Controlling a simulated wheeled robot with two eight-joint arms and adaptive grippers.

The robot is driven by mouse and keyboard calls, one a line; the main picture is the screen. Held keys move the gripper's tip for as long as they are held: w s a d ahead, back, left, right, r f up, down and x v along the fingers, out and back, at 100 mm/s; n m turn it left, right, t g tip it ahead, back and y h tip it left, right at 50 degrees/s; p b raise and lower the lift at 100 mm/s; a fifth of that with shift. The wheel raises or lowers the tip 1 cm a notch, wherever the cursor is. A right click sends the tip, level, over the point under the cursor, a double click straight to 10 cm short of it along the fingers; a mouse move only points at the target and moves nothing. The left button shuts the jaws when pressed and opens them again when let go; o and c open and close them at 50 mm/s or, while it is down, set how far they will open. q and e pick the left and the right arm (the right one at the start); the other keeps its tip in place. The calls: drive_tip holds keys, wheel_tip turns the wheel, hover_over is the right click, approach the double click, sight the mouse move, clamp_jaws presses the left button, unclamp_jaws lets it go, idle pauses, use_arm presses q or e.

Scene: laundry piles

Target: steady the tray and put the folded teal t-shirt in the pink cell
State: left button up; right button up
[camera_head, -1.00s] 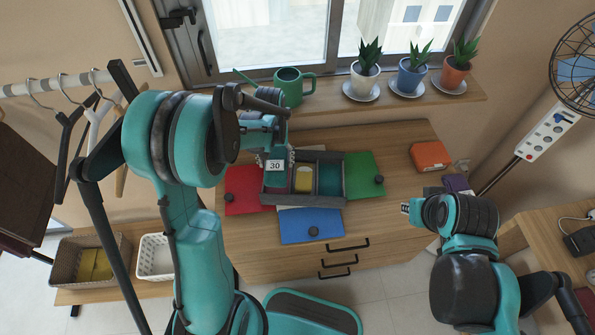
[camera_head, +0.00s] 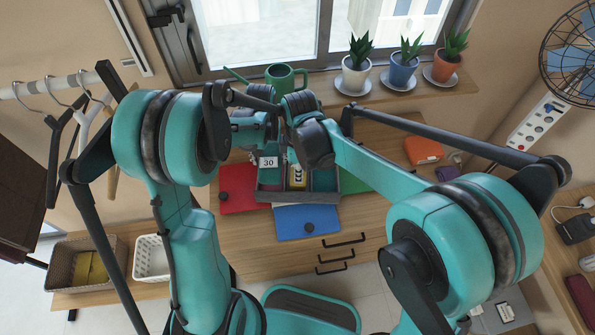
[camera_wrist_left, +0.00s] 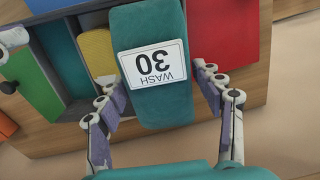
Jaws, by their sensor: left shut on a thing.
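The folded teal t-shirt (camera_wrist_left: 165,95) carries a white "WASH 30" label. In the left wrist view my left gripper (camera_wrist_left: 165,105) is shut on it, one finger on each side. In the head view the label (camera_head: 268,162) shows over the left part of the grey tray (camera_head: 275,197). The tray also shows in the left wrist view (camera_wrist_left: 75,108). A yellow folded cloth (camera_wrist_left: 97,50) lies in its middle cell, beside a teal cell (camera_wrist_left: 60,58). The t-shirt hides the cell beneath it. My right gripper (camera_head: 298,177) is over the tray's middle; its finger opening is unclear.
Red (camera_head: 238,190), blue (camera_head: 305,222) and green (camera_head: 355,180) panels lie around the tray. An orange box (camera_head: 422,150) is on the right of the dresser. A watering can (camera_head: 285,78) and potted plants (camera_head: 405,70) stand on the sill behind.

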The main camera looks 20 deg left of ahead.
sight(298, 192)
drive_tip(key=shift+a+f, duration=0.2)
drive_tip(key=shift+f, duration=0.5)
wheel_tip(298, 192, down, 11)
drive_tip(key=shift+r, duration=0.1)
clamp_jaws()
idle(0.6)
